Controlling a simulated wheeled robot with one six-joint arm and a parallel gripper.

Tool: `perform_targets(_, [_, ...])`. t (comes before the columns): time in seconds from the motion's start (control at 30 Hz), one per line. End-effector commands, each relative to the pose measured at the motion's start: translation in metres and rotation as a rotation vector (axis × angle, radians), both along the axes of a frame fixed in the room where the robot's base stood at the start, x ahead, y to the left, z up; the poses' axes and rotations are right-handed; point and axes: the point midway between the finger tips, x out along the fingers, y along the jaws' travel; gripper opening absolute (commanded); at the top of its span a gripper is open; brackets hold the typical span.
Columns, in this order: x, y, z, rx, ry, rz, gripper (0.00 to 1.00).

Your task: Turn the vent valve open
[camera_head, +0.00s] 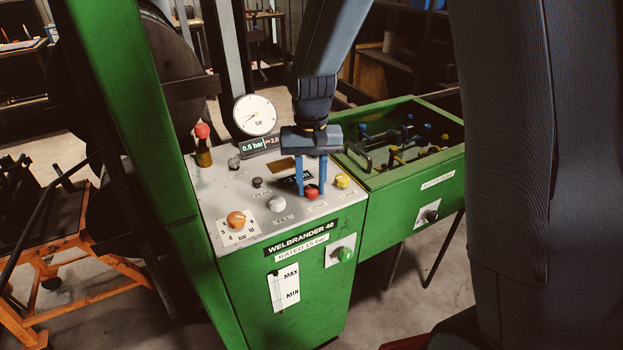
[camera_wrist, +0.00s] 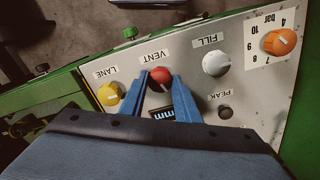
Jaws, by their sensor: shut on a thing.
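The vent valve is a red knob (camera_head: 312,193) on the light sloping top panel of the green machine. In the wrist view the red knob (camera_wrist: 160,75) sits just below the label VENT, which appears upside down. My gripper (camera_head: 311,187) points down at it with its two blue fingers on either side. In the wrist view my gripper (camera_wrist: 162,82) is shut on the red knob, a finger on each side. The fingers hide part of the knob, and I cannot tell its turn angle. A round gauge (camera_head: 255,115) and a display (camera_head: 260,145) reading about 0.5 bar stand behind.
A yellow LANE knob (camera_head: 342,181) is close beside the vent knob. A white FILL knob (camera_head: 276,204) and an orange bar dial (camera_head: 236,220) lie to the left. A red-topped post (camera_head: 202,145) stands at the back left. A green bin (camera_head: 420,155) adjoins on the right.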

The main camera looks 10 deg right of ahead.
Motion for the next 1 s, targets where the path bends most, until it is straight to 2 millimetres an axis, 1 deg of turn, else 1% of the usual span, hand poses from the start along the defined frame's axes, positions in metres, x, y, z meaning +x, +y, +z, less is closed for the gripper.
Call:
perform_targets(0.2, [0.0003, -0.0003, 0.0018, 0.000, -0.001, -0.165, 0.07])
perform_targets(0.43, [0.0005, -0.0004, 0.0011, 0.000, -0.001, -0.284, 0.07])
perform_targets(0.7, [0.0010, -0.0004, 0.0009, 0.000, -0.003, -0.345, 0.07])
perform_targets(1.0, [0.0011, -0.0003, 0.0008, 0.000, -0.003, -0.352, 0.07])
